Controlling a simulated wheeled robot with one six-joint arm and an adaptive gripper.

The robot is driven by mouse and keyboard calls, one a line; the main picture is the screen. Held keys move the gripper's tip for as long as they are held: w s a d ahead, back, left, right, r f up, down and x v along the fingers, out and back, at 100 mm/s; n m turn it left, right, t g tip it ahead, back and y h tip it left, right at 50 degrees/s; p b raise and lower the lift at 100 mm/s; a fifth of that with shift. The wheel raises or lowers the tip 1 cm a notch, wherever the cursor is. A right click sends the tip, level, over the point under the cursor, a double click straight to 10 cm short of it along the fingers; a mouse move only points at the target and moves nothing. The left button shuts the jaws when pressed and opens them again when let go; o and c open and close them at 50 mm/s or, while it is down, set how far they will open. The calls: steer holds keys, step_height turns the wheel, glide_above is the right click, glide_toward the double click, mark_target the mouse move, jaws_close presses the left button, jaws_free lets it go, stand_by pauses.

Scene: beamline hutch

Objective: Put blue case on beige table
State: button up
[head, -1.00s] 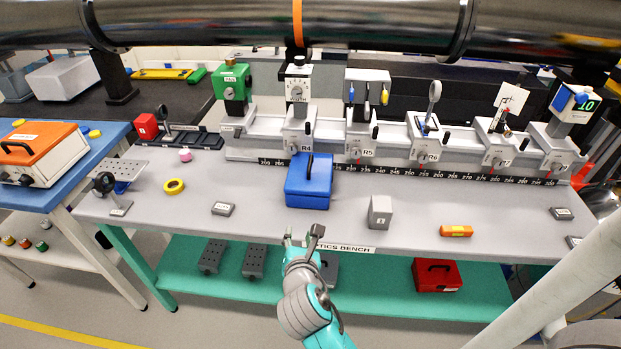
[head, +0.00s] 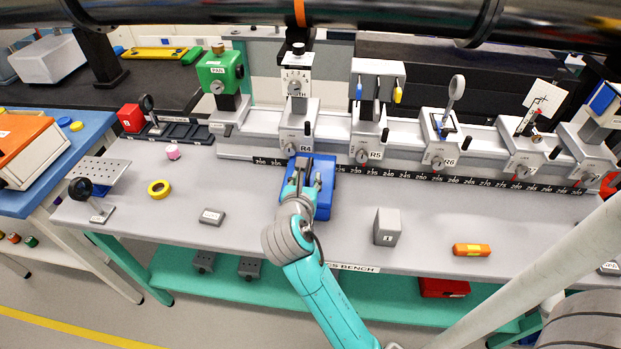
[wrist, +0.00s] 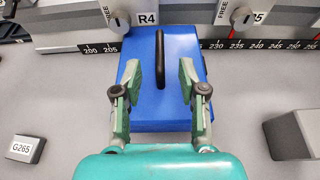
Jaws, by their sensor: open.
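The blue case (head: 326,198) lies on the grey optics bench, in front of the rail near the R4 carriage. In the wrist view the blue case (wrist: 162,110) shows its black handle (wrist: 160,58) on top, running away from me. My gripper (head: 306,175) is over the case in the head view and hides part of it. In the wrist view my gripper (wrist: 160,75) is open, its two fingers on either side of the handle with blue gaps between. The handle is not gripped. I cannot make out a beige table in these views.
A grey block (head: 387,227) and an orange-yellow item (head: 471,250) lie right of the case. A small grey block (head: 212,216) and yellow ring (head: 159,189) lie left. The rail with carriages (head: 400,155) stands close behind. A blue table (head: 85,140) is at left.

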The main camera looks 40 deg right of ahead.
mark_target(311, 163)
steer(key=x, duration=0.9)
steer(key=shift+w+d+f, duration=0.15)
steer(key=shift+w+d, duration=0.1)
jaws_close()
